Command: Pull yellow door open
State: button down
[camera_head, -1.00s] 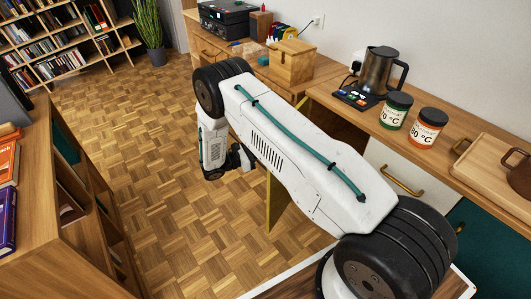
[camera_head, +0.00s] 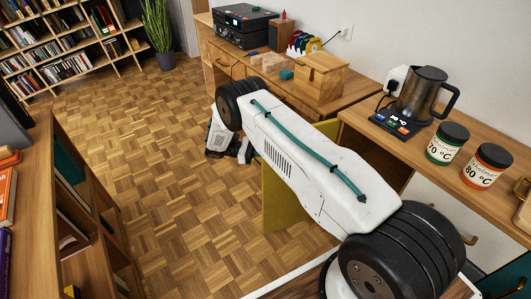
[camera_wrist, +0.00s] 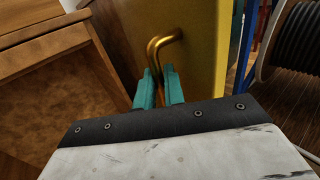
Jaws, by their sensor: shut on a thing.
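The yellow door (camera_head: 285,205) stands swung out from the counter's front, behind my arm in the head view. In the wrist view the yellow door (camera_wrist: 203,60) fills the upper middle, with a bent brass handle (camera_wrist: 163,42) on it. My gripper (camera_wrist: 158,75) has teal fingers shut on the lower part of this handle. In the head view my arm covers part of the door, and the fingers and handle cannot be made out.
The wooden counter at right bears a kettle (camera_head: 424,92) and two labelled jars, green (camera_head: 446,145) and orange (camera_head: 486,167). A wooden box (camera_head: 320,80) stands further back. Shelving (camera_head: 75,215) borders the left. The parquet floor (camera_head: 170,180) between is clear.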

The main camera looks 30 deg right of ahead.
jog(key=shift+d+f, duration=0.1)
jog(key=shift+d, duration=0.1)
jog(key=c, duration=1.5)
grip_release()
jog(key=shift+d, duration=0.1)
jog(key=shift+a, duration=0.3)
